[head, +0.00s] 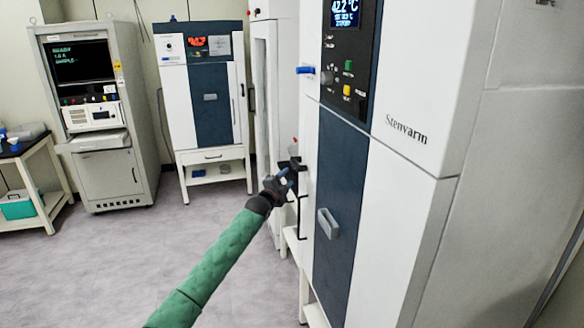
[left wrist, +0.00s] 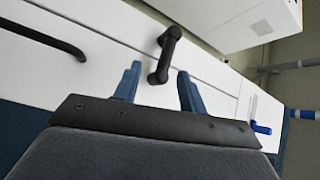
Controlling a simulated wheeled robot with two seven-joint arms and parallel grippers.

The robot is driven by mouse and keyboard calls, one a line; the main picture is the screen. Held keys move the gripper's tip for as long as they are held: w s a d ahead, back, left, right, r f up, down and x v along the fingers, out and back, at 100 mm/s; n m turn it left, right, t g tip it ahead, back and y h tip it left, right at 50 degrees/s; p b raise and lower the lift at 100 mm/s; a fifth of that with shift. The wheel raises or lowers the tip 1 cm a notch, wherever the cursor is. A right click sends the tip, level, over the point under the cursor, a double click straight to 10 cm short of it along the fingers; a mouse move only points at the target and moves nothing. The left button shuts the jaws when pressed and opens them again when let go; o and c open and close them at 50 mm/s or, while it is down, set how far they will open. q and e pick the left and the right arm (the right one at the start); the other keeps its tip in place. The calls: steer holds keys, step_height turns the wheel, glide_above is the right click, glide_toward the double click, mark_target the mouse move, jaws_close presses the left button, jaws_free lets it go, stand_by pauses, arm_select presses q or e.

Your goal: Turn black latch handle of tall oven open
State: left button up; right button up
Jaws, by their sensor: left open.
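The tall oven (head: 400,90) stands at the right in the head view, white with a dark blue door strip. Its black latch handle (head: 291,162) is on the left front edge, partly hidden by my gripper. In the left wrist view the black latch handle (left wrist: 165,54) stands out from the white panel, with one end between and just beyond the blue fingertips. My left gripper (head: 287,178) reaches in on a green arm to the latch. In the left wrist view the left gripper (left wrist: 158,84) is open, its fingers either side of the handle's near end. I cannot tell whether they touch.
A black bar handle (left wrist: 45,30) sits on the panel beside the latch. A blue lever (head: 305,70) sticks out above it. A grey pull (head: 328,224) is on the blue door strip. A smaller oven (head: 205,90) and instrument cabinet (head: 100,110) stand behind.

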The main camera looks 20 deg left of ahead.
mark_target(295, 166)
arm_select(q)
steer(key=shift+w+d+r+m+p, duration=0.25)
steer(key=shift+w+r+m+p, duration=0.55)
steer(key=shift+w, duration=0.3)
steer(key=p+x, duration=0.1)
steer(key=x, duration=0.2)
steer(key=shift+r, duration=0.1)
steer(key=shift+x, duration=0.95)
arm_select(e)
steer(key=s+d+f, duration=0.3)
steer(key=f, duration=0.3)
steer(key=shift+s+f, duration=0.2)
steer(key=shift+s, duration=0.2)
steer(key=shift+d, duration=0.1)
arm_select(q)
jaws_close()
